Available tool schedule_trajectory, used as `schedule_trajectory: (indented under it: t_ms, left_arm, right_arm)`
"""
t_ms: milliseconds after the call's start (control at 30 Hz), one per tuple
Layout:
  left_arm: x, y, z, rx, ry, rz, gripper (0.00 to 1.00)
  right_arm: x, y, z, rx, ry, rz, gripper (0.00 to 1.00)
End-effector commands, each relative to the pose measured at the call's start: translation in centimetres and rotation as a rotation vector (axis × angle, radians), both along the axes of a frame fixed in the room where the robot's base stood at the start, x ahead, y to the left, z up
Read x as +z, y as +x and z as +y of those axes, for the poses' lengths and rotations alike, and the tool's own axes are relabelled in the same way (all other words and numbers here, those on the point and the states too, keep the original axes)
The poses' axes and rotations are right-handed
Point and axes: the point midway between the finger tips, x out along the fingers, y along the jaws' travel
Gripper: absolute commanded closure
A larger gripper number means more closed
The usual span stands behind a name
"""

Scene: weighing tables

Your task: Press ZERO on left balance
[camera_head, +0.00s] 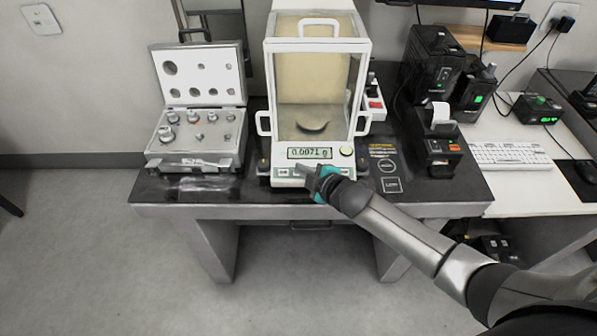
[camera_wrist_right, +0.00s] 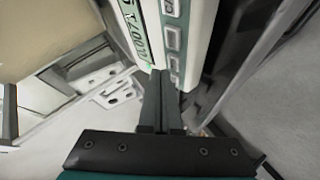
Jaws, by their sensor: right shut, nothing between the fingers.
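The balance (camera_head: 318,100) stands on the dark table, with a glass draft shield around its pan and a front panel below. Its display (camera_head: 309,153) reads about 0.0071 g. My right gripper (camera_head: 310,174) is at the front panel, just below the display, with its fingers shut and empty. In the right wrist view the shut fingertips (camera_wrist_right: 160,78) reach the panel's edge beside a row of buttons (camera_wrist_right: 173,40). I cannot tell whether they touch a button, and the button labels are not readable. My left gripper is out of view.
An open weight case (camera_head: 197,130) with several metal weights stands left of the balance. A small printer (camera_head: 438,140) stands to the right. A white side table with a keyboard (camera_head: 510,156) is further right. The dark table (camera_head: 420,192) has a clear front strip.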

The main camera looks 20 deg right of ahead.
Motion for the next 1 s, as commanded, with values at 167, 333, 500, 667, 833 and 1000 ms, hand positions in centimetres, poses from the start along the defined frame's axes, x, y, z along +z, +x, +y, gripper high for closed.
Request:
schedule_trajectory:
  t_ms: [167,333,500,667,833,1000]
  left_arm:
    - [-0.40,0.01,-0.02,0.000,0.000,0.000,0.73]
    - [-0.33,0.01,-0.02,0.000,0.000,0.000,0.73]
    - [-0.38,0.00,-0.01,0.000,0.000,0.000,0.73]
    - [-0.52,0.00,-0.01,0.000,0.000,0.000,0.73]
    - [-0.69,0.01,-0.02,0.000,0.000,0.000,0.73]
    - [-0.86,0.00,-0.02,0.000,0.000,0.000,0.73]
  right_arm:
    - [-0.57,0.15,-0.06,0.000,-0.001,0.001,1.00]
    - [-0.48,0.15,-0.07,0.000,0.000,0.000,1.00]
    - [-0.51,0.17,-0.08,0.000,-0.001,0.000,1.00]
    - [-0.67,0.23,-0.09,0.000,-0.001,0.000,1.00]
    - [-0.86,0.30,-0.10,0.000,-0.001,0.000,1.00]
    - [-1.04,0.38,-0.13,0.000,-0.001,0.000,1.00]
